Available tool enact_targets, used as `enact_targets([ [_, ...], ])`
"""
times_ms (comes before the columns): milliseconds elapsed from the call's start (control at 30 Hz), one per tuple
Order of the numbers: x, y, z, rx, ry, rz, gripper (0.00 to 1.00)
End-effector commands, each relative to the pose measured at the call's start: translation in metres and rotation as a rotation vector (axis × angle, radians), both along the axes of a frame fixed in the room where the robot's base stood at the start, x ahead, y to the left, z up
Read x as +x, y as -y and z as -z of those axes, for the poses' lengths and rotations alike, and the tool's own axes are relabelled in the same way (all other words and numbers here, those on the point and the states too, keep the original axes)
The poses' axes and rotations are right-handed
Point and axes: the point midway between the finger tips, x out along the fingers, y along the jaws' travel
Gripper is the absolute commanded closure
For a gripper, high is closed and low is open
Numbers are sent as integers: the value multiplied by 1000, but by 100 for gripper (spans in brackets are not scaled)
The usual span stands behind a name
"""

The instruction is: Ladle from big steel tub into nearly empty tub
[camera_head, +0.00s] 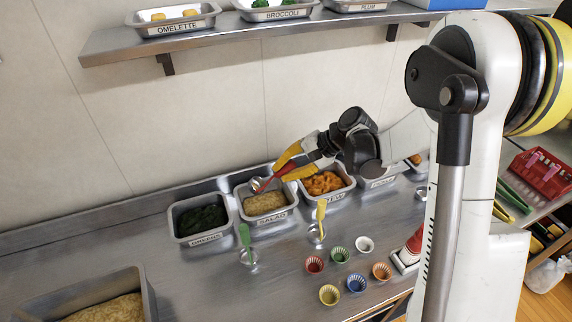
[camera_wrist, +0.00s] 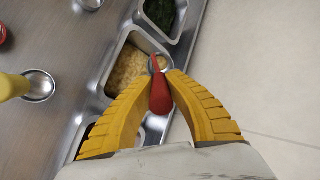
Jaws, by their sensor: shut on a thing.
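My gripper (camera_head: 281,173) is shut on the red handle of a ladle, its yellow fingers on either side of it. The red ladle handle (camera_wrist: 160,97) shows between the fingers in the wrist view. The ladle's steel bowl (camera_head: 256,184) is over the back part of a small tub labelled SALAD (camera_head: 265,219), which has tan, grainy food in it. I cannot tell whether the bowl touches the food or what it holds. The big steel tub (camera_head: 148,296), with similar tan food, stands at the lower left of the head view, partly cut off.
A tub of dark greens (camera_head: 203,238) stands left of the tan-food tub and a tub of orange food (camera_head: 327,200) right of it. In front are a green-handled ladle (camera_head: 245,240), a yellow-handled ladle (camera_head: 320,215) and several coloured cups (camera_head: 356,283). A shelf (camera_head: 250,43) hangs above.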

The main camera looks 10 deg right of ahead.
Motion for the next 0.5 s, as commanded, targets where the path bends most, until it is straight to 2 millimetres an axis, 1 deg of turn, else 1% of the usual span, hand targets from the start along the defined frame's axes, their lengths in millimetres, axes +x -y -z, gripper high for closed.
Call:
enact_targets([
  [33,1,-7,-12,-36,-12,-6,100],
  [367,12,-38,-35,-332,-107,-6,100],
  [400,14,-47,-34,-395,-129,-11,100],
  [500,20,-63,-37,-545,-177,-9,100],
])
